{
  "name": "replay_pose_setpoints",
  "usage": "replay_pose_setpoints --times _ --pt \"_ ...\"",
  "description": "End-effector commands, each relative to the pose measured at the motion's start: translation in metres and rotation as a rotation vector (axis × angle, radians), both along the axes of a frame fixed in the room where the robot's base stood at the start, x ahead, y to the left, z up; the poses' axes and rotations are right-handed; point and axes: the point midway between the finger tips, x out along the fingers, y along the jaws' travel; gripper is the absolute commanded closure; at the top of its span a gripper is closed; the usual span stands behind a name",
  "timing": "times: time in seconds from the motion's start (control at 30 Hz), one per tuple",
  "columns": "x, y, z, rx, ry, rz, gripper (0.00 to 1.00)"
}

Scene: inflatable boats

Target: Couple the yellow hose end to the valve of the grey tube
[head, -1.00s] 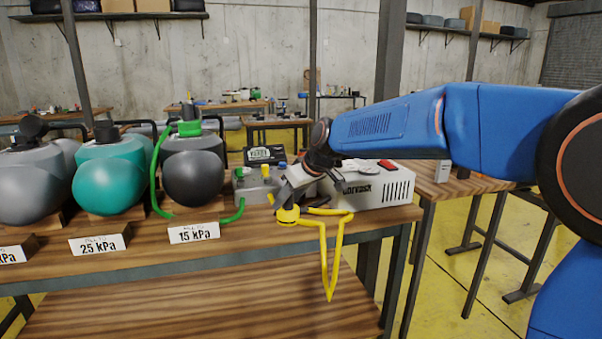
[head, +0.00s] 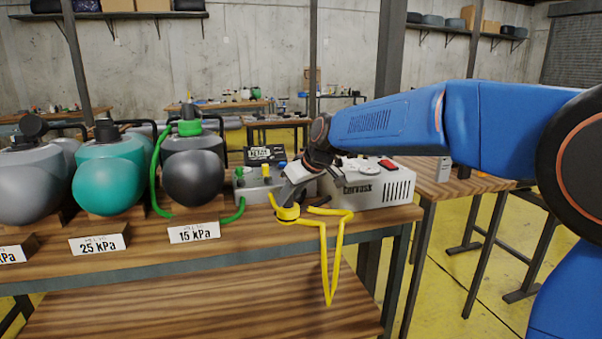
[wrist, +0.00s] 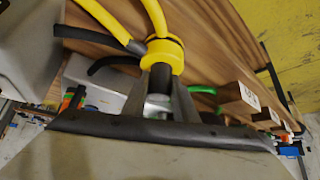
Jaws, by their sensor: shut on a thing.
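My gripper (head: 290,199) is shut on the yellow hose end (head: 287,213) and holds it just above the front of the bench, at the grey pump box. In the wrist view the yellow hose end (wrist: 163,55) sits between the fingertips (wrist: 160,78). The yellow hose (head: 338,245) loops down past the bench edge. The grey tube (head: 28,188) stands at the far left of the head view, with a dark-capped valve (head: 32,127) on top. My gripper is well to the right of it.
A teal tube (head: 107,185) marked 25 kPa and a black tube (head: 192,178) marked 15 kPa stand between. A green hose (head: 155,175) runs to the black tube's top. A white box (head: 375,188) stands right of my gripper. Label blocks line the bench front.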

Motion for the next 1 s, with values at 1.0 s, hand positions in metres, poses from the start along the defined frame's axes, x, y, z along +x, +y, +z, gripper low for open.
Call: replay_pose_setpoints --times 1.0 --pt "0.001 0.0 0.06 0.005 -0.011 -0.002 1.0"
